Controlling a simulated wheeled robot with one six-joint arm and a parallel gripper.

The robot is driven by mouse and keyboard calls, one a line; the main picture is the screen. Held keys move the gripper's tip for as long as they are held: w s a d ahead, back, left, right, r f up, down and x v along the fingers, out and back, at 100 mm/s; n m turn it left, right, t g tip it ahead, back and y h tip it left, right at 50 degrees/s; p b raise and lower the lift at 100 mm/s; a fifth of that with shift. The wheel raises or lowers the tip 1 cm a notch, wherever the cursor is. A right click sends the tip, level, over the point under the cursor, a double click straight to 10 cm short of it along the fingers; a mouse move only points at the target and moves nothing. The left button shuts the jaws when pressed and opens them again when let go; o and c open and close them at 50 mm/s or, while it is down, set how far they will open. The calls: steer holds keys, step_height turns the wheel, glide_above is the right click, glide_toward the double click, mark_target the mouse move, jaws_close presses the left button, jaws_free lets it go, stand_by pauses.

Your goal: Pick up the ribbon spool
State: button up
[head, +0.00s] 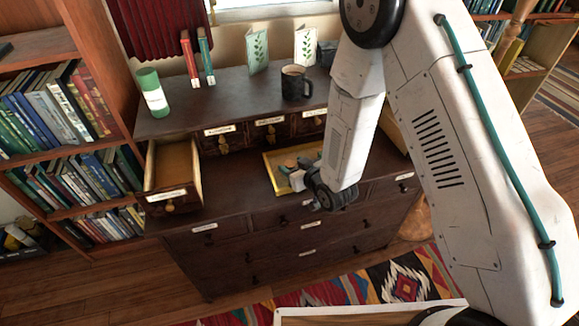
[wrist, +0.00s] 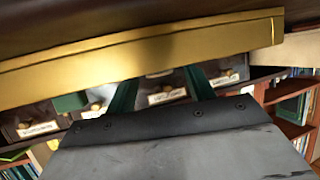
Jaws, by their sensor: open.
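I cannot pick out the ribbon spool for certain. A small orange-tan thing (head: 290,164) shows in the yellow-rimmed tray (head: 270,174), right beside my fingers, and may be part of it. My gripper (head: 297,170) is low over the tray, on the dark cabinet's lower ledge. In the wrist view my gripper (wrist: 161,88) shows two dark green fingers spread apart, with cabinet drawers behind them and no held thing visible. The tray's yellow rim (wrist: 150,52) crosses the top of that view. My wrist hides part of the tray in the head view.
An open, empty-looking drawer (head: 175,174) juts out at the left of the cabinet. On the upper shelf stand a green-and-white cylinder (head: 153,97), a dark mug (head: 295,85), books (head: 205,58) and cards (head: 257,52). A bookcase (head: 62,112) stands at the left.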

steer(key=shift+x, duration=1.15)
steer(key=c, duration=1)
steer(key=shift+r, duration=0.15)
